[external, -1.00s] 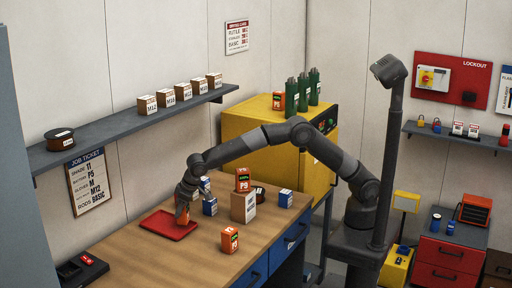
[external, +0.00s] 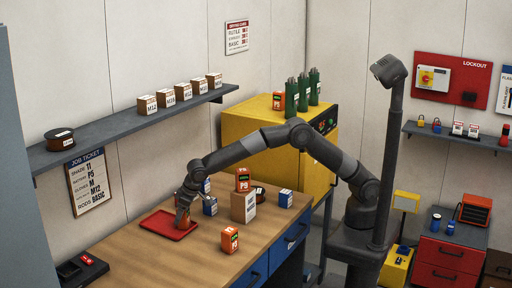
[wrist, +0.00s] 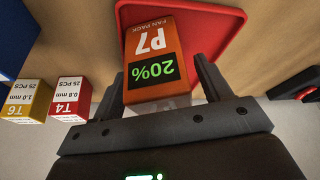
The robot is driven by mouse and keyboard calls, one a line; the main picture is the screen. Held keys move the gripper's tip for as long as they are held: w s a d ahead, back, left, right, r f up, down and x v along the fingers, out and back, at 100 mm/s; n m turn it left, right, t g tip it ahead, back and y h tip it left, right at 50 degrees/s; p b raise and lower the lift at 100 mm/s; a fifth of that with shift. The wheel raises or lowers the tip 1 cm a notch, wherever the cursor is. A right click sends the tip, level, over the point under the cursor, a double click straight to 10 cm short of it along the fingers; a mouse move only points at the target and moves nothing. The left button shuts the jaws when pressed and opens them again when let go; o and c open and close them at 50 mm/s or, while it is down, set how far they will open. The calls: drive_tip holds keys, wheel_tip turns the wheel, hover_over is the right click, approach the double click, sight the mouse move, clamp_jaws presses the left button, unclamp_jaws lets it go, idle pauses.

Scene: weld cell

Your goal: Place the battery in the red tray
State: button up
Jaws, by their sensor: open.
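An orange battery (wrist: 155,65) with a P7 label and a green 20% display is in the wrist view, between the fingers of my gripper (wrist: 158,80). The fingers are open, one on each side of it. Behind it is the red tray (wrist: 215,20). In the external view my gripper (external: 184,215) is low over the red tray (external: 161,228), and that battery is mostly hidden there. Another orange battery (external: 230,240) stands on the bench. One marked P9 (external: 242,180) stands on a cardboard box (external: 243,207).
Blue boxes (external: 210,206) stand near my gripper and beside the cardboard box (external: 286,198). A black holder (external: 80,270) lies at the bench's front left. Another orange battery (external: 278,101) is on the yellow cabinet (external: 245,125). A job ticket (external: 87,183) hangs on the wall.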

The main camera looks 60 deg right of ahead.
drive_tip(key=v, duration=1.2)
drive_tip(key=shift+s+d+r, duration=0.1)
